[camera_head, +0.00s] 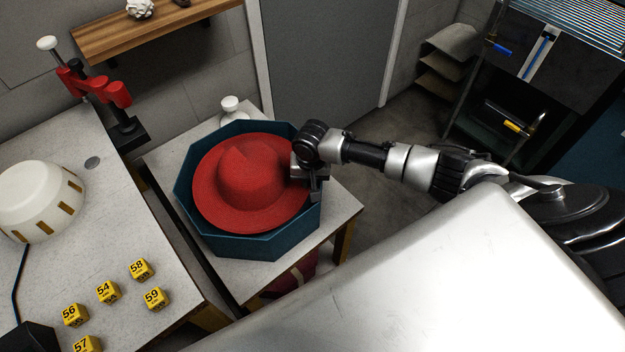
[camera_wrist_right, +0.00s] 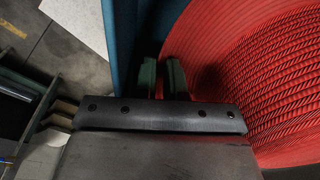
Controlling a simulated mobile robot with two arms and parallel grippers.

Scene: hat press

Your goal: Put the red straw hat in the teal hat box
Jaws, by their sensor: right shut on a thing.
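The red straw hat (camera_head: 248,178) sits crown up within the walls of the teal hat box (camera_head: 262,247), an open octagonal box on a small table. Whether the brim rests on the box floor cannot be told. My right gripper (camera_head: 308,180) is at the right side of the box, shut on the hat's brim. In the right wrist view the hat (camera_wrist_right: 270,80) fills the right side, the box wall (camera_wrist_right: 122,45) is at the left, and the fingers (camera_wrist_right: 162,80) are at the brim's edge. My left gripper is not in view.
The small table (camera_head: 340,207) has a white knobbed object (camera_head: 230,106) behind the box. The left workbench (camera_head: 100,215) holds a white round form (camera_head: 38,200), yellow numbered blocks (camera_head: 108,292) and a red clamp-like device (camera_head: 100,92). A wooden shelf (camera_head: 150,30) hangs behind.

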